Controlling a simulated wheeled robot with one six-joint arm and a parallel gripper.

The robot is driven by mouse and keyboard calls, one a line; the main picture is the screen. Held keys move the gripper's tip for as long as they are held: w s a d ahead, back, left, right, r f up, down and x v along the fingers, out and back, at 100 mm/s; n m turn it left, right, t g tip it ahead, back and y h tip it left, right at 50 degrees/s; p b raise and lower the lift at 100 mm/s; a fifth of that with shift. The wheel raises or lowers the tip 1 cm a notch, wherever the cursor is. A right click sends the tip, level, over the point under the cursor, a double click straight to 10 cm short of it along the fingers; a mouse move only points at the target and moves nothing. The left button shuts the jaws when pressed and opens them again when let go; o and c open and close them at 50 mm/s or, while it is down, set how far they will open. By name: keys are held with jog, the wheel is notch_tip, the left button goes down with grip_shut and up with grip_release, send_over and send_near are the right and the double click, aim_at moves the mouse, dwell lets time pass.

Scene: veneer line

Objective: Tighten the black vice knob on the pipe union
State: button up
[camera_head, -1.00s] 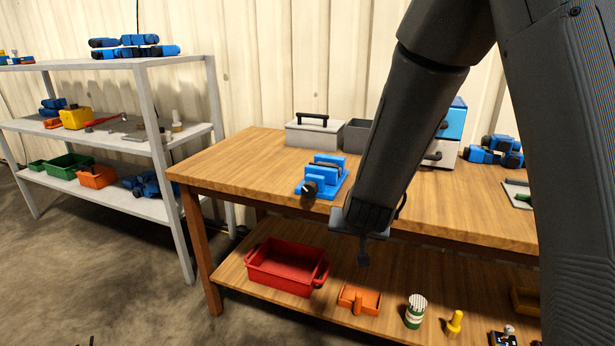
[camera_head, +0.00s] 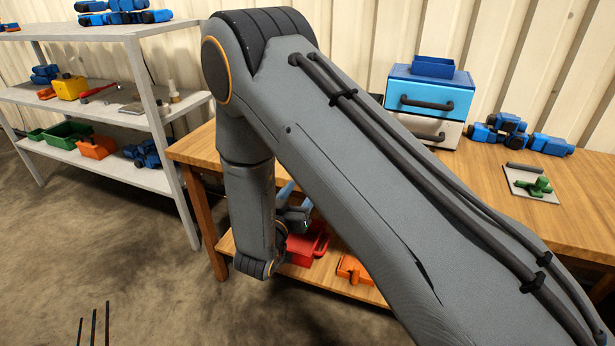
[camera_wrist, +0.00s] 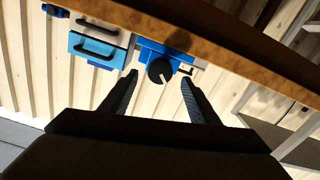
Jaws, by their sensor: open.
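The black vice knob (camera_wrist: 160,71) shows in the wrist view as a round dial facing the camera, on the front of the blue vice (camera_wrist: 148,53). My gripper (camera_wrist: 159,79) is open, with one finger to each side of the knob in the picture. I see no finger touching the knob, and the remaining gap in depth is hard to judge. A small light part beside the knob is too small to name; I cannot make out the pipe union. In the head view my arm hides the vice.
The wooden bench (camera_head: 505,215) carries a blue and white drawer unit (camera_head: 428,100), blue parts (camera_head: 500,130) and a plate with a green piece (camera_head: 537,187). A red bin (camera_head: 306,245) and an orange tray (camera_head: 352,270) sit on its lower shelf. Grey shelving (camera_head: 90,35) stands left.

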jog(key=shift+p+x, duration=0.55)
jog(key=shift+x, duration=2.05)
jog(key=c, duration=1)
jog(key=shift+c, duration=0.2)
jog(key=shift+m, duration=0.4)
jog(key=shift+m+b, duration=1.9)
jog(key=shift+m, duration=2.1)
